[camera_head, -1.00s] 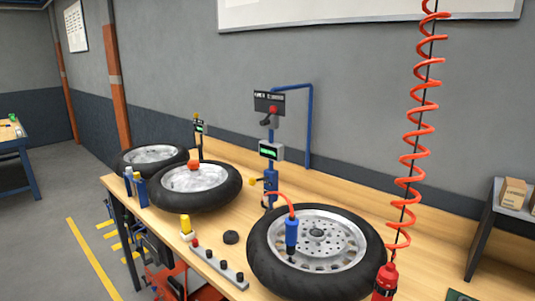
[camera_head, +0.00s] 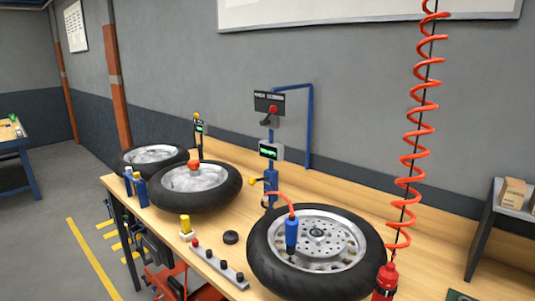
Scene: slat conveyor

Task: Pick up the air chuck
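A blue cylindrical tool (camera_head: 291,234) with an orange-red hose on top stands upright over the front wheel, its dark tip at the silver rim; it may be the air chuck. The front wheel (camera_head: 262,258) is a black tyre on a silver spoked rim, lying flat on the bench. A red tool (camera_head: 386,279) hangs at the lower end of the red coiled hose (camera_head: 412,155), right of the wheel; its lower part is cut off by the frame. I cannot tell for certain which of the two tools is the air chuck. Neither gripper is in view.
The wooden bench (camera_head: 257,173) runs along the grey wall. Two more wheels (camera_head: 228,190) (camera_head: 130,165) lie at the left. A blue post with a gauge display (camera_head: 271,151) stands behind the front wheel. A grey bar with knobs (camera_head: 220,265) lies at the front edge. A shelf (camera_head: 505,207) is at right.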

